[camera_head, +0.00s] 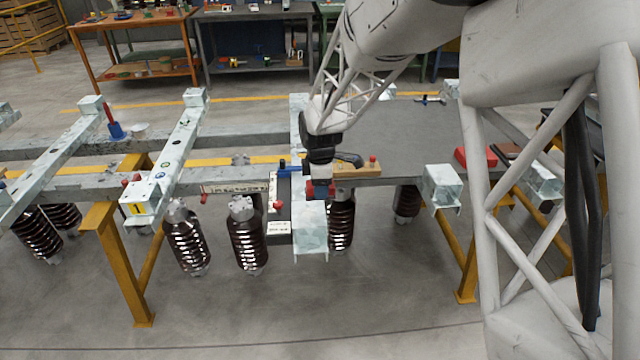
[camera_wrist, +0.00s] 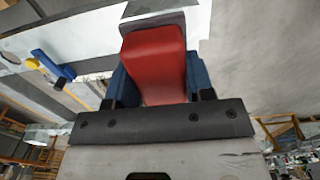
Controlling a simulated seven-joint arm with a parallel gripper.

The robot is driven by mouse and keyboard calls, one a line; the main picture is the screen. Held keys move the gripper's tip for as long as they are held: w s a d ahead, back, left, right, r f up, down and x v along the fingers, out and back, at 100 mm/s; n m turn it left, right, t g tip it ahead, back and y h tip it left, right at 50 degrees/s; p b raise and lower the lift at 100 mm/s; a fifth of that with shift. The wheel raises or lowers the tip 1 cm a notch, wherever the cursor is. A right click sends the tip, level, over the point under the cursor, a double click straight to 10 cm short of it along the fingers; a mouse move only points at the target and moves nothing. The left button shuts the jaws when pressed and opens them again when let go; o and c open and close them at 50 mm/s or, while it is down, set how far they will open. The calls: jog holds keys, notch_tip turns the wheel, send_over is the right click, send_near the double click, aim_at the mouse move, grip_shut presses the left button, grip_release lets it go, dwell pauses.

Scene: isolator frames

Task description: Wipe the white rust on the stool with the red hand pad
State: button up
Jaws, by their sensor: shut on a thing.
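My gripper (camera_head: 319,181) is low over the pale galvanised beam (camera_head: 311,222) near the middle of the head view. In the wrist view my gripper (camera_wrist: 156,82), with blue fingers, is shut on the red hand pad (camera_wrist: 153,58). The pad's dark far edge is close to a pale metal surface (camera_wrist: 185,25); I cannot tell whether they touch. The pad shows only as a small red patch in the head view. No piece is clearly marked as the stool; this whitish beam under the pad may be it. White rust is hard to make out from the pale metal.
A dark grey plate (camera_head: 420,125) lies to the right, with a red block (camera_head: 475,157) on its right side. A wooden block (camera_head: 357,170) and a black-handled tool (camera_head: 349,158) are right beside my gripper. A blue clamp (camera_head: 289,168) is just left. Brown ribbed insulators (camera_head: 249,240) hang below.

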aim_at(321, 213)
jog(key=shift+f, duration=3.05)
jog(key=shift+a+f, duration=0.55)
jog(key=shift+f, duration=0.05)
jog(key=shift+a, duration=3.05)
jog(key=shift+d, duration=3.65)
jog(key=shift+r, duration=4.1)
jog(key=shift+w, duration=0.1)
